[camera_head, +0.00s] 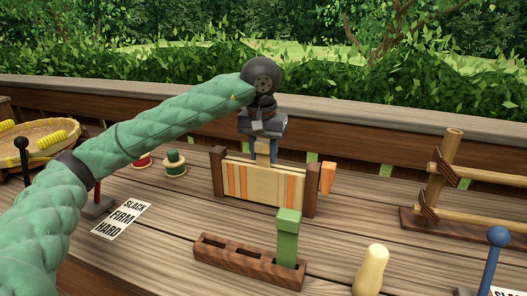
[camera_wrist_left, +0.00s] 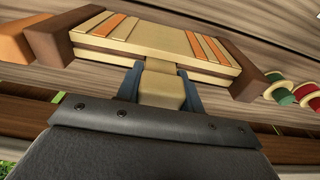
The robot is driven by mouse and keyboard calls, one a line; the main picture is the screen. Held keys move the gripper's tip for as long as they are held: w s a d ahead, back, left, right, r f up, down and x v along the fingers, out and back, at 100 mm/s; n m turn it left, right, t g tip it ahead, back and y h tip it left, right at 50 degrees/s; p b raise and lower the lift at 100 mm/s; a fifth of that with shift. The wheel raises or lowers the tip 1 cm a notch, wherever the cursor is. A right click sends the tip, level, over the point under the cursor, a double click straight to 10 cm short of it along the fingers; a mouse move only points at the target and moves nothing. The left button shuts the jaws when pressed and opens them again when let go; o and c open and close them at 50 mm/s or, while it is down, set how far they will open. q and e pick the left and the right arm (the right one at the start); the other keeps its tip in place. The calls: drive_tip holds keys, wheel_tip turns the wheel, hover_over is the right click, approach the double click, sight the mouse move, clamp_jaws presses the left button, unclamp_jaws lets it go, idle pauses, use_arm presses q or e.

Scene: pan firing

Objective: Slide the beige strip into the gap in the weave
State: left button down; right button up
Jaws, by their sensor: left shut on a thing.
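The weave (camera_head: 236,181) stands upright between two dark brown posts, with orange and beige upright bands and a wide beige middle; it also shows in the left wrist view (camera_wrist_left: 115,30). My left gripper (camera_head: 265,158) is right above its top edge, fingers pointing down. It is shut on the beige strip (camera_head: 266,147), whose upper end sticks up between the blue fingers. In the left wrist view, the strip (camera_wrist_left: 161,88) runs from the fingers to the weave's top edge. How deep it sits in the gap is hidden. My right gripper is not in view.
An orange wedge (camera_head: 327,178) sits at the right post. In front stands a brown slotted rack (camera_head: 230,257) with a green block (camera_head: 288,235). A beige peg (camera_head: 371,270), a bamboo stand (camera_head: 450,185), spools (camera_head: 175,163) and a SLACK FIRM HARD card (camera_head: 121,219) lie around.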

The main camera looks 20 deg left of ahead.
use_arm(q)
drive_tip(key=shift+f+b, duration=0.4)
drive_tip(key=shift+f, duration=0.15)
drive_tip(key=c, duration=0.8)
unclamp_jaws()
drive_tip(key=shift+r, duration=0.1)
wheel_tip(320, 180, up, 11)
drive_tip(key=p, duration=0.9)
drive_tip(key=shift+p, duration=0.3)
